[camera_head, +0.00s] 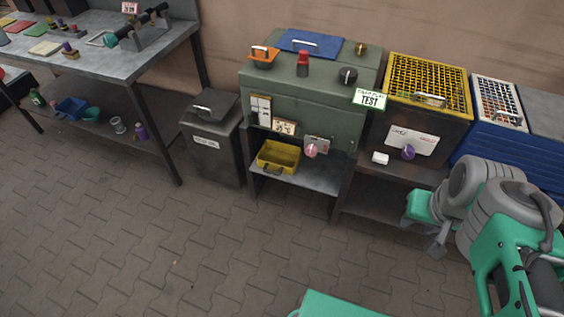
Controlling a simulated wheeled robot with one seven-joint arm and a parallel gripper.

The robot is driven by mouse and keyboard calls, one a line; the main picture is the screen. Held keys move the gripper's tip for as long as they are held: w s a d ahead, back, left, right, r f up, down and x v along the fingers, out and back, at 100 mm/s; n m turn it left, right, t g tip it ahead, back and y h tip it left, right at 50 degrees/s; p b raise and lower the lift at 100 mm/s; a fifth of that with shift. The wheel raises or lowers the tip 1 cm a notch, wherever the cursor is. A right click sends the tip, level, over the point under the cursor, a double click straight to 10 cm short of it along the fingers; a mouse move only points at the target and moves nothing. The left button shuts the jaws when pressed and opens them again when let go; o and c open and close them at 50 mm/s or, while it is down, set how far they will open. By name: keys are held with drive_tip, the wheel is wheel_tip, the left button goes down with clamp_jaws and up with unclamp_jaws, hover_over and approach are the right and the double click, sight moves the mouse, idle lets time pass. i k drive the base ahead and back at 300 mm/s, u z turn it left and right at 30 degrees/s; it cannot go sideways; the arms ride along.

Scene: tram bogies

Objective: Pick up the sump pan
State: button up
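No thing in view is labelled as the sump pan, and I cannot tell for sure which one it is. A yellow open pan (278,157) sits on the low shelf under the green cabinet. An orange, shallow piece with a handle (263,57) lies on top of that cabinet at its left. A flat blue piece with a handle (311,43) lies at its back. My gripper (437,247) seems to show in part at the lower right, below my folded arm and well apart from these. Its fingers are too unclear to tell whether they are open.
The green cabinet (310,105) also bears a red knob piece (303,62) and a "TEST" sign (369,99). A grey bin (212,150) stands at its left. A yellow grid crate (428,80) stands at its right. A workbench (125,67) is at far left. The paved floor in front is clear.

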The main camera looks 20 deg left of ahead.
sight(274, 157)
drive_tip(key=z, duration=0.1)
drive_tip(key=k, duration=0.45)
drive_tip(key=u, duration=1.35)
drive_tip(key=i, duration=0.7)
drive_tip(key=u, duration=0.75)
drive_tip(key=i, duration=0.95)
drive_tip(key=z, duration=0.45)
drive_tip(key=i, duration=0.6)
drive_tip(key=z, duration=0.4)
